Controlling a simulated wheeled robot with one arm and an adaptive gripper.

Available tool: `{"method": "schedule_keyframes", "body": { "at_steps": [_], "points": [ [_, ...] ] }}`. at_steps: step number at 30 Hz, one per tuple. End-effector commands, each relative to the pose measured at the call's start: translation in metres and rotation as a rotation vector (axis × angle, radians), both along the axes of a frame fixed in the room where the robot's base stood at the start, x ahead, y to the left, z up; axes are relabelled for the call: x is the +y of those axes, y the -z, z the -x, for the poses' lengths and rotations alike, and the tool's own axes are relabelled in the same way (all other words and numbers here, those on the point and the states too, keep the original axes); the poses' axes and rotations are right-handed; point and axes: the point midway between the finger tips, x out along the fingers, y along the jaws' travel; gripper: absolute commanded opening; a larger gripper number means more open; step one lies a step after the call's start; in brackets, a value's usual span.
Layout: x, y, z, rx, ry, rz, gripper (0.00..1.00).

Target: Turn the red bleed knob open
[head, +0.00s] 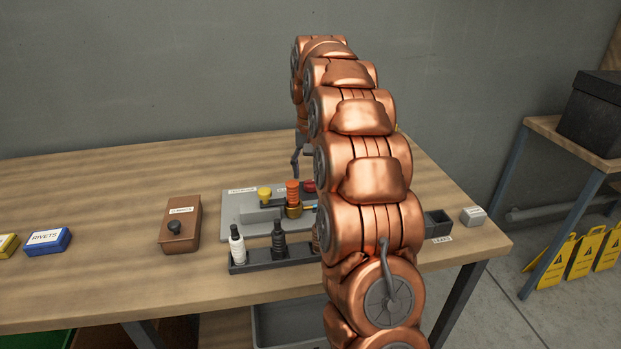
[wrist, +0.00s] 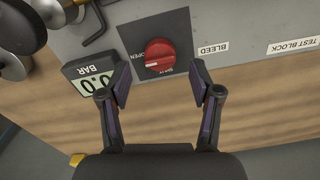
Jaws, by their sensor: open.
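The red bleed knob (wrist: 160,55) shows in the wrist view on a dark square plate, with a white pointer mark on its face. The word OPEN is printed to its left, and a second marking by its lower edge is partly covered. A BLEED label (wrist: 212,47) is to its right. In the head view the red knob (head: 309,186) is partly hidden by my arm. My gripper (wrist: 160,80) is open, its two fingertips left and right of the knob's lower part in the wrist view, with visible gaps. I cannot tell whether they are level with it.
A gauge reading 0.0 BAR (wrist: 91,80) is close to the left finger. The grey test block (head: 235,208) carries a yellow knob (head: 265,194) and an orange-and-brass fitting (head: 292,197). A bottle rack (head: 255,264) stands in front. The table's left side has free room.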

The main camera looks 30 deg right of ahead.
Motion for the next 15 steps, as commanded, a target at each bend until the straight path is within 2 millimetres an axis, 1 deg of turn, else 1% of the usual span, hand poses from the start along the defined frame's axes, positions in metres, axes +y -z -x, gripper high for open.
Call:
{"method": "schedule_keyframes", "body": {
  "at_steps": [1,6,15],
  "points": [
    [0.0,-0.007,-0.001,-0.002,0.0,0.002,0.64],
    [0.0,-0.031,-0.001,-0.002,0.0,0.002,0.64],
    [-0.001,-0.064,0.0,0.0,0.003,0.001,0.64]
  ]
}}
